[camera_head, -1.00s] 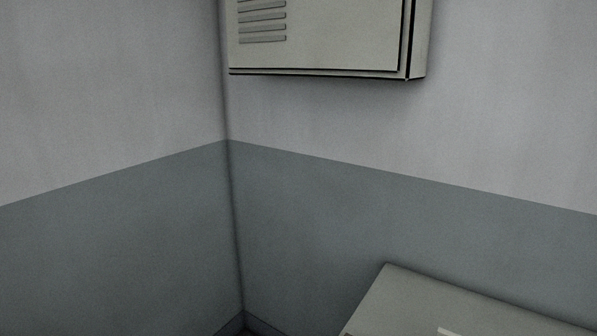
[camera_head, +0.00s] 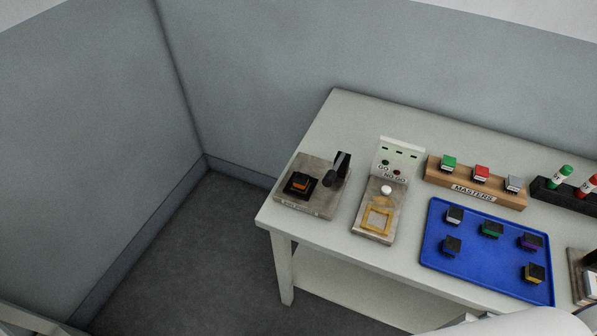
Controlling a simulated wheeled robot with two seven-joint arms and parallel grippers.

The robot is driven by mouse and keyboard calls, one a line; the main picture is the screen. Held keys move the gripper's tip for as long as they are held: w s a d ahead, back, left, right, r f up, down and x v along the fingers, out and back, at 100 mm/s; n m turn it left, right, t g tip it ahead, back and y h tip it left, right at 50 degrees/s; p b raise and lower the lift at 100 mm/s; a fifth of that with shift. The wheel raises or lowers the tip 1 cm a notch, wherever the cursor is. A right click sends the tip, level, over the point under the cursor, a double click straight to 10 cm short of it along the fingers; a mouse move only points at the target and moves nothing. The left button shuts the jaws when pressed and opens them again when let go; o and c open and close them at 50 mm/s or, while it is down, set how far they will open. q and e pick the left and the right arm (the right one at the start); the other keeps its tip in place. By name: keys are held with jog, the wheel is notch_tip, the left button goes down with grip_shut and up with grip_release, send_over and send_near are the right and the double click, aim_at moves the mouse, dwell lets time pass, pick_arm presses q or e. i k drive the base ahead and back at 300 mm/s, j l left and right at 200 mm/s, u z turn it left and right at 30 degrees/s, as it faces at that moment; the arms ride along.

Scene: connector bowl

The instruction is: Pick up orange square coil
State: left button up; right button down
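A small black block with an orange square part on its top (camera_head: 300,184) sits on a grey-brown plate (camera_head: 321,208) at the left end of the table. It is the only orange thing I can make out, and its fine shape is too small to tell. A black upright lever-like part (camera_head: 341,167) stands on the same plate, just right of the block. Neither my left gripper nor my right gripper shows in the view.
The pale table (camera_head: 332,112) also holds a GO / NO GO panel (camera_head: 398,157), a fixture with a yellow square frame (camera_head: 377,219), a wooden MASTERS block (camera_head: 474,196), a blue tray (camera_head: 480,269) with several dark coloured-top pieces, and a black marker holder (camera_head: 556,196). Floor left of the table is clear.

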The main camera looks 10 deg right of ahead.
aim_at(301, 181)
jog(key=k+l+z, duration=0.15)
jog(key=k+z, duration=0.15)
jog(key=z, duration=0.2)
jog(key=k+l+z, duration=0.25)
jog(key=z, duration=0.25)
